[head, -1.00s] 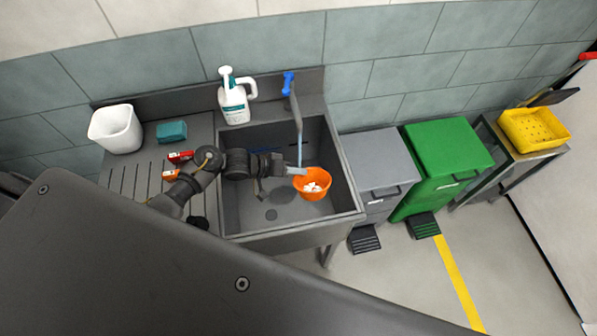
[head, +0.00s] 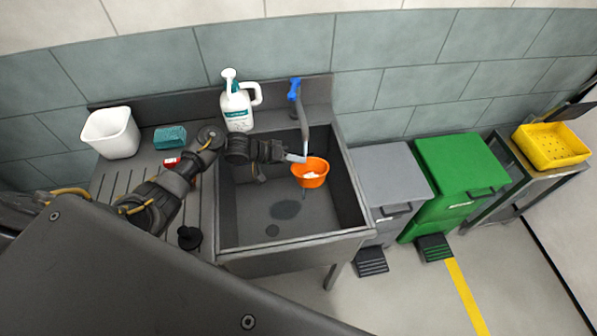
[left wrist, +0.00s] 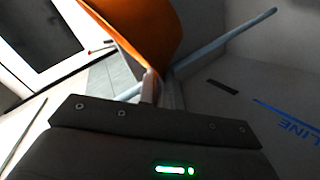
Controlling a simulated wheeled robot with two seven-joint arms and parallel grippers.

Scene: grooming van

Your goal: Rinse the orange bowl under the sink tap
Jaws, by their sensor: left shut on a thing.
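The orange bowl (head: 312,180) hangs above the sink floor, below the tap's end, with white bits inside. My left gripper (head: 299,159) is shut on its left rim; in the left wrist view the fingers (left wrist: 160,88) pinch the orange wall (left wrist: 150,30). I cannot tell whether water runs. The grey sink (head: 250,213) has a dark round patch on its floor below the bowl. My right gripper is not in view.
A white pump jug (head: 237,108) stands behind the sink. A white tub (head: 112,133), a teal sponge (head: 170,137) and a red item (head: 171,162) are on the drainboard. Grey (head: 392,175) and green (head: 460,170) bins stand right of the sink; a yellow basket (head: 550,146) lies beyond.

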